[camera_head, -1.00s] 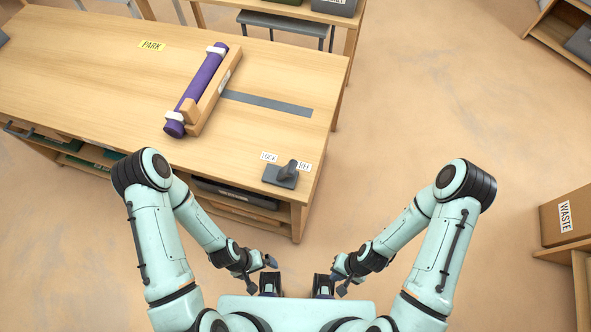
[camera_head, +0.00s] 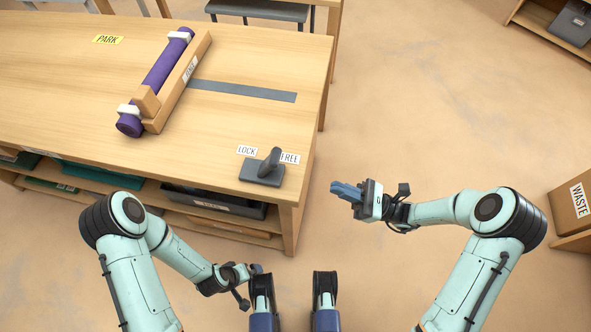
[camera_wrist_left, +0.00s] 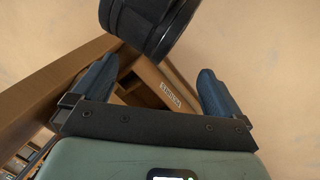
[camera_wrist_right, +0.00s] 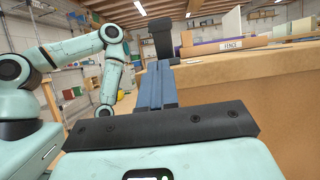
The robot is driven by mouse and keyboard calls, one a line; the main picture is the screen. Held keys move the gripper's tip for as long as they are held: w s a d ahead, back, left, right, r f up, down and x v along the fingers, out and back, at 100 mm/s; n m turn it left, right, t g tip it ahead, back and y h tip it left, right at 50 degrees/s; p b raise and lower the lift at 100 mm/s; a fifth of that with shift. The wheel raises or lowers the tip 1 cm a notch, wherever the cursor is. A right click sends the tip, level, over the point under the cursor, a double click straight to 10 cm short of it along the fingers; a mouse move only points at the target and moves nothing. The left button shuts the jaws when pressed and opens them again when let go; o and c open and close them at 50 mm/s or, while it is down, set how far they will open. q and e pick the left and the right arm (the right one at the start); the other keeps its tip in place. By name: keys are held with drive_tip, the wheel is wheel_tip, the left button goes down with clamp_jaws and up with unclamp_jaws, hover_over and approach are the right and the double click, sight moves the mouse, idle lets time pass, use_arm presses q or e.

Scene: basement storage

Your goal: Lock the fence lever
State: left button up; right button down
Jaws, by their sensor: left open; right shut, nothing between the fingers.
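The fence lever (camera_head: 268,163) is a dark grey handle on a grey base plate at the table's near right corner. It leans toward the FREE label (camera_head: 290,157), with the LOCK label (camera_head: 247,150) to its left. The lever also shows in the right wrist view (camera_wrist_right: 162,38), just beyond my fingers. The wooden fence (camera_head: 186,80) lies across the table with a purple roll strapped along it. My right gripper (camera_head: 336,188) is shut and empty, right of the table corner and apart from the lever. My left gripper (camera_wrist_left: 155,85) is open and empty, low before the table.
The wooden table (camera_head: 60,75) fills the upper left, with a grey strip (camera_head: 243,90) and a yellow PARK label (camera_head: 108,39) on top. Shelves with dark bins sit under it. A WASTE box (camera_head: 572,205) stands at the right. The floor between is clear.

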use_arm(q)
drive_tip(key=shift+w+a+f+t+b, duration=0.15)
drive_tip(key=shift+w+a+f+b, duration=0.2)
drive_tip(key=shift+w, duration=0.2)
drive_tip(key=shift+w+a+f+t+b, duration=0.15)
drive_tip(key=shift+w+f+b, duration=0.1)
drive_tip(key=shift+w+f, duration=0.2)
use_arm(e)
approach(268, 164)
drive_tip(key=w+a, duration=0.1)
drive_tip(key=a, duration=0.1)
drive_tip(key=w+a+r, duration=0.1)
drive_tip(key=w+a, duration=0.1)
drive_tip(key=shift+r, duration=0.15)
use_arm(q)
drive_tip(key=shift+r, duration=0.1)
